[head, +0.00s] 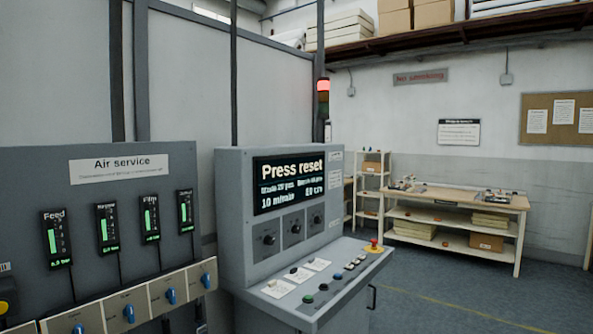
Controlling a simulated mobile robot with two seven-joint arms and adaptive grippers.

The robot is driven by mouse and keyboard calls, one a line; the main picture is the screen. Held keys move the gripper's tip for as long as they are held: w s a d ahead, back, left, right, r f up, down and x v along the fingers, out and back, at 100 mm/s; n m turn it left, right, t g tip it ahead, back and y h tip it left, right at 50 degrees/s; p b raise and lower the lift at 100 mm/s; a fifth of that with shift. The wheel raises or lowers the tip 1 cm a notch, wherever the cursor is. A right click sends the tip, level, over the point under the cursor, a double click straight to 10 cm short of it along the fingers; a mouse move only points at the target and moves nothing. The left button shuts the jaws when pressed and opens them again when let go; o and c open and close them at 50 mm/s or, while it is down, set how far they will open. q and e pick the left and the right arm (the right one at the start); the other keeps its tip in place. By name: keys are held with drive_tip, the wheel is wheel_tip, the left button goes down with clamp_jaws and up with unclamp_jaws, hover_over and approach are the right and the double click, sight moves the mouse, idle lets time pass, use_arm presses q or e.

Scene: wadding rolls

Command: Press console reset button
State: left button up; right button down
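The grey console (240,205) stands in the middle of the head view. Its screen (290,183) reads "Press reset". The sloped panel below carries a green button (308,299), a dark button (323,287), a blue button (336,277) and several smaller controls. A red mushroom button (374,245) on a yellow base sits at the panel's far right corner. The button labels are too small to read, so I cannot tell which one is reset. Neither of my grippers is in view.
An air service panel (120,185) with several green gauges and blue knobs stands left of the console. A signal tower (323,88) shows red behind it. A workbench (460,197) stands at the back right. The floor (440,295) right of the console is clear.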

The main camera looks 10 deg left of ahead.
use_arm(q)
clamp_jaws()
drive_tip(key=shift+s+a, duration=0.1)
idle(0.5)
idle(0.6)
